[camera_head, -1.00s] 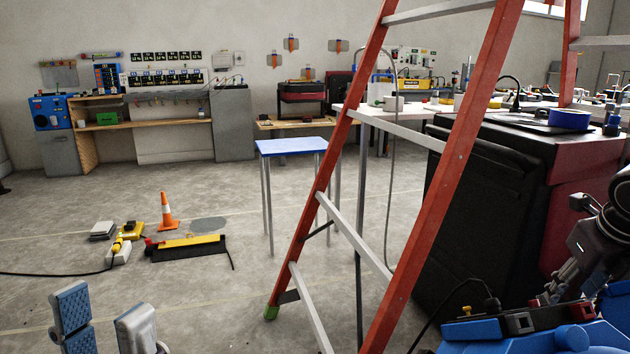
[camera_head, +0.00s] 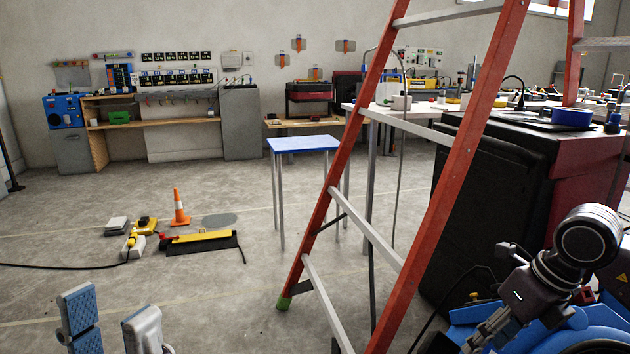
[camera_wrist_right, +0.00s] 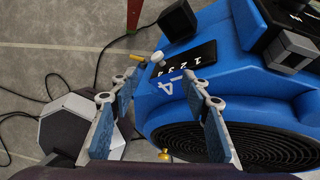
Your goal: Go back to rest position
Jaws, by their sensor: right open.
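My left gripper (camera_head: 112,325) shows at the bottom left of the head view. Its two blue-padded fingers stand apart with nothing between them. My right arm comes in at the lower right of the head view, over a blue machine (camera_head: 592,340); its fingers are hard to make out there. In the right wrist view my right gripper (camera_wrist_right: 162,80) is open and empty. Its fingers stand in front of the blue blower (camera_wrist_right: 245,90), which has a black numbered panel (camera_wrist_right: 187,64) and a dark grille. I cannot tell whether they touch it.
A red stepladder (camera_head: 440,215) stands close in front, beside a black cabinet (camera_head: 490,205). A blue-topped table (camera_head: 304,144) is behind it. A black cable (camera_head: 60,266) crosses the floor. Floor between is clear.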

